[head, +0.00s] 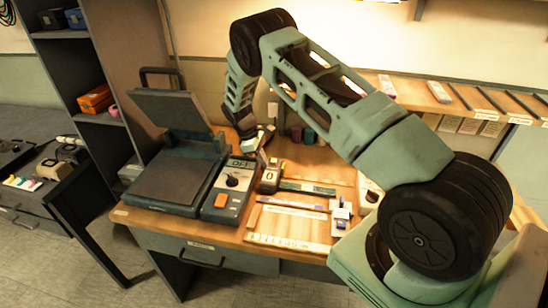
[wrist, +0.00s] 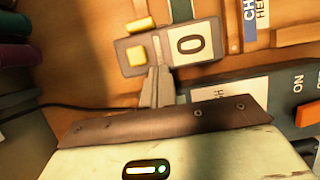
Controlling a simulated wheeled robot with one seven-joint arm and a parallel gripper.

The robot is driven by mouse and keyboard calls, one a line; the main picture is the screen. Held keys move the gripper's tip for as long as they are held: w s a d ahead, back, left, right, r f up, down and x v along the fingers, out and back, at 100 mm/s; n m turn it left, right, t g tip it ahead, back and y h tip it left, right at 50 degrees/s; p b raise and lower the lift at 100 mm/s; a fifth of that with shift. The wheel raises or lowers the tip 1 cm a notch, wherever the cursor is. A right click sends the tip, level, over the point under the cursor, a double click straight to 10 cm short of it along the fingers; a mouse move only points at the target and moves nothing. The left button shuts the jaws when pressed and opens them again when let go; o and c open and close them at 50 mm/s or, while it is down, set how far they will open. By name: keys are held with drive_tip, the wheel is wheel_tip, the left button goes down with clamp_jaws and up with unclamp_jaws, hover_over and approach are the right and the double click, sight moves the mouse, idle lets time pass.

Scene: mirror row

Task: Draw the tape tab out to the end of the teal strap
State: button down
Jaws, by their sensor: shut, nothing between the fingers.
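A small grey tape box (head: 269,179) with a window reading 0 sits on the bench, right of a dark control box. It also shows in the wrist view (wrist: 209,59), with a yellow block on its face and a second yellow piece, apparently the tape tab (wrist: 140,25), at its far edge. The teal strap (head: 308,187) lies flat on the bench to the right of the tape box; in the wrist view its near part (wrist: 182,10) runs up from the box. My gripper (wrist: 156,82) is shut and empty, its tips close to the box's near edge; contact is unclear.
A dark press with a raised lid (head: 175,115) stands left. A wooden board (head: 290,226) and a white-blue item (head: 341,213) lie in front. Cups (head: 303,135) stand behind.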

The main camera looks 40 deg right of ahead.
sight(278, 169)
drive_tip(key=shift+s+d+r+p, duration=0.15)
drive_tip(key=shift+s+d+p, duration=0.7)
drive_tip(key=shift+s, duration=0.25)
drive_tip(key=shift+s+d+f, duration=0.2)
drive_tip(key=shift+s+d, duration=0.25)
drive_tip(key=shift+s, duration=0.05)
drive_tip(key=s+d, duration=0.4)
drive_tip(key=s, duration=0.1)
drive_tip(key=s+d, duration=0.4)
drive_tip(key=s, duration=0.1)
drive_tip(key=s+d, duration=0.4)
drive_tip(key=s, duration=0.1)
drive_tip(key=shift+s+d, duration=0.3)
drive_tip(key=shift+d, duration=0.1)
